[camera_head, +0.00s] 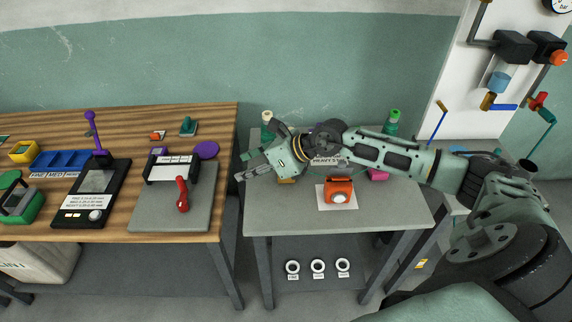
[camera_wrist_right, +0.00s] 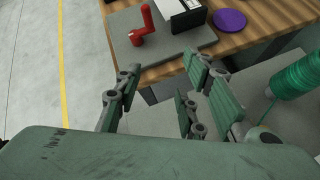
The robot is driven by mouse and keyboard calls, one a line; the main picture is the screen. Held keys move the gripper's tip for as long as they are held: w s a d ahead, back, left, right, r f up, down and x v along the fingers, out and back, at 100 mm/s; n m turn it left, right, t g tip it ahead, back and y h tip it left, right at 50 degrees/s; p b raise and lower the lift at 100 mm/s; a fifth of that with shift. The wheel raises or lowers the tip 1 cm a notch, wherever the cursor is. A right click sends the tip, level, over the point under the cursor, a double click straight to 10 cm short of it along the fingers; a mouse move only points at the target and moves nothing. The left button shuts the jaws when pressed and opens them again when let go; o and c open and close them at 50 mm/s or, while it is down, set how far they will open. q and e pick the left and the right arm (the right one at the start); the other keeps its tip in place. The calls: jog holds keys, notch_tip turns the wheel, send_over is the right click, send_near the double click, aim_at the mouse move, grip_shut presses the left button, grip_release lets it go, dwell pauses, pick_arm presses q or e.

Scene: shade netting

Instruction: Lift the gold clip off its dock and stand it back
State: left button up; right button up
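A small gold-coloured piece (camera_head: 287,181) shows at the grey table, just below my right wrist in the head view. It is mostly hidden by the hand, and I cannot tell whether it is the gold clip or its dock. My right gripper (camera_head: 245,167) is over the left edge of the grey table, pointing left, with its fingers beyond the gold piece. In the right wrist view the right gripper (camera_wrist_right: 166,88) has its fingers apart with nothing between them. My left gripper is in neither view.
An orange device (camera_head: 339,191) stands on a white sheet on the grey table (camera_head: 400,213). A green spool (camera_wrist_right: 296,75) stands close to the right fingers. A wooden table (camera_head: 225,125) at left holds a grey plate with a red handle (camera_head: 182,193). A gap separates the tables.

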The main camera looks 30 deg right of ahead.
jog(key=d+f+h, duration=0.1)
jog(key=d, duration=0.3)
jog(key=d+f+g+h+p, duration=0.1)
jog(key=d+h, duration=0.1)
jog(key=d, duration=0.3)
jog(key=w+d+f+n+h, duration=0.1)
jog(key=d+f+h, duration=0.1)
jog(key=d, duration=0.3)
jog(key=shift+f+g, duration=0.1)
jog(key=shift+g, duration=0.3)
jog(key=p+x, duration=0.2)
jog(key=x, duration=0.2)
jog(key=shift+s+d+f, duration=0.15)
jog(key=shift+w+f, duration=0.2)
jog(key=shift+f, duration=0.1)
grip_shut()
